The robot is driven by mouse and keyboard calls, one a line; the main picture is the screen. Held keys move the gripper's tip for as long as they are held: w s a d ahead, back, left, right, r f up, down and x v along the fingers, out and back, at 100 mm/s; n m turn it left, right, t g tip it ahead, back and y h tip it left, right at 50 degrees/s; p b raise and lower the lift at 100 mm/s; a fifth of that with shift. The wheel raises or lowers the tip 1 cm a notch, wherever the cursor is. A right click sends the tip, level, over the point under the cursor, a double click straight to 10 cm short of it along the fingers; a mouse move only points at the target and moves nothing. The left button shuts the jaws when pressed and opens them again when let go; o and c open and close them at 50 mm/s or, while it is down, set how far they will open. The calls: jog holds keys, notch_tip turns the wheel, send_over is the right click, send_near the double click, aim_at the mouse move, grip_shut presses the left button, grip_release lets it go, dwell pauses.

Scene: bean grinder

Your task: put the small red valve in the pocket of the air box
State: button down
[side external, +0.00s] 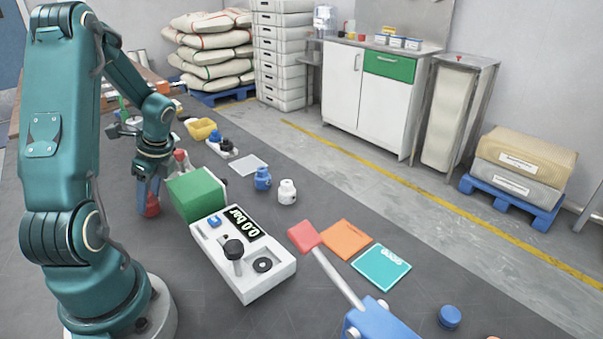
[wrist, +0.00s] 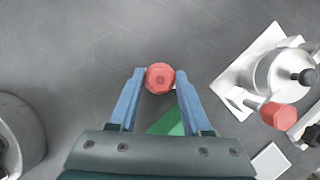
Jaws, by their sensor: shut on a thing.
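My gripper (wrist: 160,80) is shut on the small red valve (wrist: 160,77), which sits between the two blue fingertips in the wrist view. In the side view the red valve (side external: 152,208) shows below my blue fingers, left of the green block; I cannot tell whether it touches the dark surface. I cannot tell which recess is the pocket.
The green block (side external: 196,194) stands between my gripper and the air box. A silver device (wrist: 283,75) with a red-ended handle (wrist: 279,115) is right of my fingers. Blue (side external: 262,179) and white (side external: 287,192) bottles stand behind the box.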

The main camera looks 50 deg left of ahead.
jog(key=shift+r, duration=0.15)
notch_tip(320, 180, up, 10)
jog(key=w+f, duration=0.1)
jog(key=w+d, duration=0.4)
jog(key=w, duration=0.1)
jog(key=w+d+r, duration=0.1)
jog(key=w+d, duration=0.1)
jog(key=w, duration=0.1)
jog(key=shift+w+d+r, duration=0.1)
jog(key=w+d+n, duration=0.2)
jog(key=w+d, duration=0.2)
jog(key=d, duration=0.2)
send_over(255, 264)
jog(key=w, duration=0.2)
jog(key=shift+m, duration=0.4)
jog(key=f, duration=0.4)
jog(key=shift+d, duration=0.35)
jog(key=shift+s+d+f+m, duration=0.35)
jog(key=shift+f+m, duration=0.15)
jog(key=shift+f, duration=1.5)
jog(key=shift+f, duration=0.15)
